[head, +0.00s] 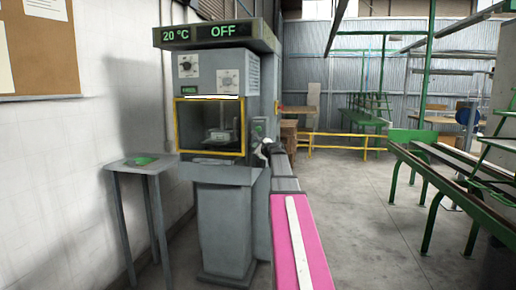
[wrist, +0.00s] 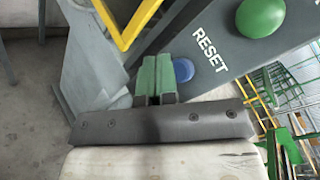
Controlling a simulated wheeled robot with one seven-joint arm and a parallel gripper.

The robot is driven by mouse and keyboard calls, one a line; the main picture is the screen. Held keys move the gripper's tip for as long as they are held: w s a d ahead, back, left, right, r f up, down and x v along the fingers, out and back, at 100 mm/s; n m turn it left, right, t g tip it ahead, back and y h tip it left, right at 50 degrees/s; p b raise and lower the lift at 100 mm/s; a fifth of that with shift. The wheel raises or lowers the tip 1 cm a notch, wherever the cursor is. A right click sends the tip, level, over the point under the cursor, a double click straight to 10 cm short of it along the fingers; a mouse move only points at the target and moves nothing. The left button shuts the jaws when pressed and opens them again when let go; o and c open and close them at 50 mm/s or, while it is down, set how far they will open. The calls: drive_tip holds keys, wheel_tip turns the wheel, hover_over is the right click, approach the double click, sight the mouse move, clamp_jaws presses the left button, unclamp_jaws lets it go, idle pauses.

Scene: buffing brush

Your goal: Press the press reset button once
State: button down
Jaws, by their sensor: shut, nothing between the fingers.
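The press (head: 215,95) is a grey machine with a yellow-framed window and a sign reading 20 °C and OFF. Its grey side panel (wrist: 225,75) fills the top of the wrist view. The reset button (wrist: 184,70) is round and blue, beside the white word RESET. A larger green button (wrist: 260,17) lies on the other side of that word. My gripper (wrist: 155,80) is shut and empty, its green fingers just left of the blue button and overlapping its edge in the picture. I cannot tell whether they touch. In the head view my gripper (head: 264,151) is small beside the press.
The yellow frame (wrist: 125,20) of the press is close to my fingers at the upper left. A small grey table (head: 140,166) with a green item stands left of the press. Green conveyor frames (head: 440,175) stand at right, with open floor between.

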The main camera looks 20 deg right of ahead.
drive_tip(key=s+a, duration=0.2)
drive_tip(key=s, duration=0.2)
drive_tip(key=shift+s+a, duration=0.1)
drive_tip(key=shift+a, duration=0.3)
idle(0.8)
drive_tip(key=s+a+f+n+g, duration=0.3)
drive_tip(key=a+f+n, duration=0.15)
drive_tip(key=f, duration=0.45)
drive_tip(key=s+a+f+n+g+y, duration=0.1)
drive_tip(key=s+a+f+n+g, duration=0.2)
drive_tip(key=a+f, duration=0.45)
drive_tip(key=s+a+f+n+g, duration=0.2)
drive_tip(key=s+a+f+n, duration=0.2)
drive_tip(key=f, duration=0.6)
drive_tip(key=s+a+f+n+g+h, duration=0.2)
drive_tip(key=s+f+n, duration=0.4)
drive_tip(key=s+f, duration=0.3)
drive_tip(key=s+a+f+n+g+h, duration=0.2)
drive_tip(key=s+a+f+n+g, duration=0.2)
drive_tip(key=s+f, duration=0.6)
drive_tip(key=s+n+g, duration=0.2)
drive_tip(key=s, duration=0.1)
drive_tip(key=shift+a+f+g+h, duration=0.2)
drive_tip(key=shift+f+g+h, duration=0.1)
drive_tip(key=shift+g, duration=0.1)
